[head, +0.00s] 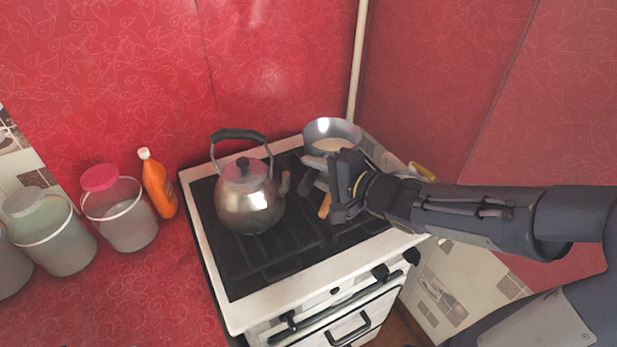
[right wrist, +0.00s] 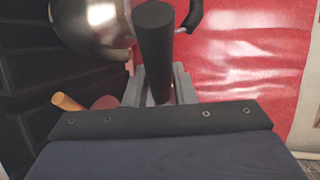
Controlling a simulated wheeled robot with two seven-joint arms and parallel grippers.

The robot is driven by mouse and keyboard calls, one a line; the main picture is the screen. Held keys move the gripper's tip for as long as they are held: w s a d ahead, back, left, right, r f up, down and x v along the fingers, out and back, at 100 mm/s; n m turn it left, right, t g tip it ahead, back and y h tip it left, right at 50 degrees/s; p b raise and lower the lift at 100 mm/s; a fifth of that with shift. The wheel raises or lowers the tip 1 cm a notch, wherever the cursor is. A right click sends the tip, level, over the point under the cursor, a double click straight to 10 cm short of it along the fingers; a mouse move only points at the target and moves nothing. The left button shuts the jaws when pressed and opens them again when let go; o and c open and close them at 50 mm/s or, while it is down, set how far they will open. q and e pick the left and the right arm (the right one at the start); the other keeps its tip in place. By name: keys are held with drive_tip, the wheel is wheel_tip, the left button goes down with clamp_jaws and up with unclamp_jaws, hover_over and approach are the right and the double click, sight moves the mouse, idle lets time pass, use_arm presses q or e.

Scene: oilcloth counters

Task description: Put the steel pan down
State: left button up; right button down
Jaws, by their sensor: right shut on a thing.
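The steel pan (head: 330,128) is at the back right of the stove in the head view, its open top showing a pale inside. My right gripper (head: 338,184) is just in front of it and covers part of it. In the right wrist view the gripper (right wrist: 158,88) is shut on a thick black handle (right wrist: 154,45), which I take to be the pan's. I cannot tell whether the pan's base touches the stove or hangs above it. My left gripper is not in view.
A steel kettle (head: 249,197) stands on the stove (head: 279,258) left of the pan. An orange handle end (head: 325,205) shows below the gripper. An orange bottle (head: 158,184) and several jars stand at left. The front burner grate is clear.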

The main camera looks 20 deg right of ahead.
drive_tip(key=w+d+f, duration=0.1)
drive_tip(key=f, duration=0.1)
drive_tip(key=w+d+f+b, duration=0.1)
drive_tip(key=w+d+f, duration=0.1)
drive_tip(key=w+d+f+b, duration=0.1)
drive_tip(key=w+d+f, duration=0.1)
drive_tip(key=shift+w+f, duration=0.15)
drive_tip(key=shift+f, duration=0.1)
drive_tip(key=f+b, duration=0.2)
drive_tip(key=f, duration=0.1)
drive_tip(key=shift+w+d+f, duration=0.15)
drive_tip(key=shift+d+f, duration=0.05)
drive_tip(key=c, duration=1.2)
unclamp_jaws()
drive_tip(key=shift+f, duration=0.1)
